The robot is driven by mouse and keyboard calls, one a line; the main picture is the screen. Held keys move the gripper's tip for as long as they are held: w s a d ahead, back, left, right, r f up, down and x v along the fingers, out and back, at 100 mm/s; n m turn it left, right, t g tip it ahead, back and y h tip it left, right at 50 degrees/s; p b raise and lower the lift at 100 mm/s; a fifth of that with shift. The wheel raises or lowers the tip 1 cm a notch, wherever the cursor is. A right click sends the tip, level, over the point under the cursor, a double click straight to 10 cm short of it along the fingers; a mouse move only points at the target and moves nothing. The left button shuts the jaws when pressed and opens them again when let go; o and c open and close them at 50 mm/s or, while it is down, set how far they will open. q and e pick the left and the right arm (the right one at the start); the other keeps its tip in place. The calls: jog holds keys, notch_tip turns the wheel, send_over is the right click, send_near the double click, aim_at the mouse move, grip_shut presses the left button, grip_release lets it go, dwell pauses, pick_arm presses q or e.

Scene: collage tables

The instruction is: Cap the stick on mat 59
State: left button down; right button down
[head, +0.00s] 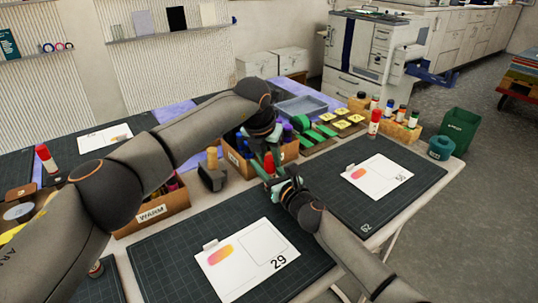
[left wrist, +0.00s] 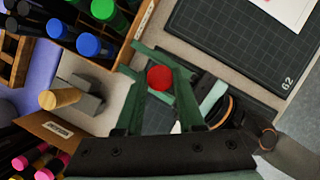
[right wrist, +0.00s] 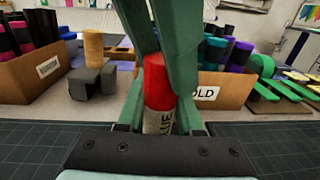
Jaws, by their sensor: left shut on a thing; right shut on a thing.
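A glue stick with a white lettered body (right wrist: 160,121) stands upright between my two grippers. Its red cap (right wrist: 156,84) also shows in the head view (head: 269,163) and end-on in the left wrist view (left wrist: 160,78). My left gripper (head: 267,152) comes from above and is shut on the red cap. My right gripper (head: 278,183) is shut on the body below. In the right wrist view the cap sits in line on the body with no clear gap. The near mat (head: 160,262) has a card (head: 232,281) that appears to read 29; the right mat's card (head: 378,187) number is too small to read surely.
A box marked COLD (right wrist: 222,97) stands behind my grippers. Another glue stick (head: 375,122) stands beyond the right mat. The near mat's front is clear around its card.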

pick_arm(q)
jog(key=shift+c, duration=2.2)
grip_release()
jog(key=v, duration=1.2)
pick_arm(e)
jog(key=c, duration=0.5)
grip_release()
